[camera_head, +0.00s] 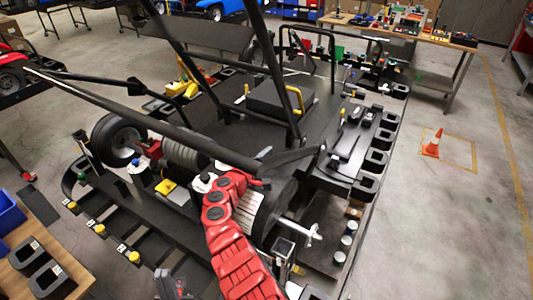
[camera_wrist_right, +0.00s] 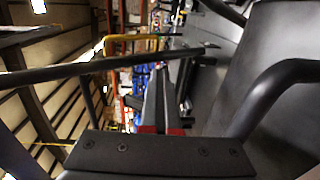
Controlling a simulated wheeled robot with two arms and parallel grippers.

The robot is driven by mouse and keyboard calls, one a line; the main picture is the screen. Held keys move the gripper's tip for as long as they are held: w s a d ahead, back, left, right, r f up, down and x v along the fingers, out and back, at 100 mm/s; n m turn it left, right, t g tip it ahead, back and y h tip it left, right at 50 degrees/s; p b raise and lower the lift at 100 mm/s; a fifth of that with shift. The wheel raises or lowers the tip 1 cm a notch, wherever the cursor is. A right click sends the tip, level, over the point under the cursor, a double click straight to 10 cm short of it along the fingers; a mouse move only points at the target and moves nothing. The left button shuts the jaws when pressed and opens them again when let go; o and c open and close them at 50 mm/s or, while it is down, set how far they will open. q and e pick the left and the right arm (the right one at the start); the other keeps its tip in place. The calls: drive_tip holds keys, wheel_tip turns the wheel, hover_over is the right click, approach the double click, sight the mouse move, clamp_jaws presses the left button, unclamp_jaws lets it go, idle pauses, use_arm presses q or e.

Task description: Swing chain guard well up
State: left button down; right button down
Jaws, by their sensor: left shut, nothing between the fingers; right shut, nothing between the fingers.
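A dark, flat, elongated piece that looks like the chain guard (camera_head: 292,158) lies at the rear of the black kart, slanting up to the right. Its hinge and far end are hard to make out. My red right arm reaches up from the bottom of the head view, and its gripper (camera_head: 262,155) is at the left end of this piece, partly hidden. I cannot tell whether they touch. In the right wrist view the right gripper's fingers (camera_wrist_right: 163,100) are together with nothing between them. My left gripper (camera_head: 172,283) is low at the bottom edge, shut and empty, away from the kart's guard.
Black frame tubes (camera_head: 130,110) cross above the kart close to my right arm. A curved black tube (camera_wrist_right: 265,95) is close in the wrist view. A wheel (camera_head: 120,138) stands at left. An orange cone (camera_head: 432,145) stands on open floor at right.

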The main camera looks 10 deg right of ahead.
drive_tip(key=shift+d+f, duration=0.1)
drive_tip(key=shift+d, duration=0.1)
idle(0.5)
drive_tip(key=c, duration=1.2)
unclamp_jaws()
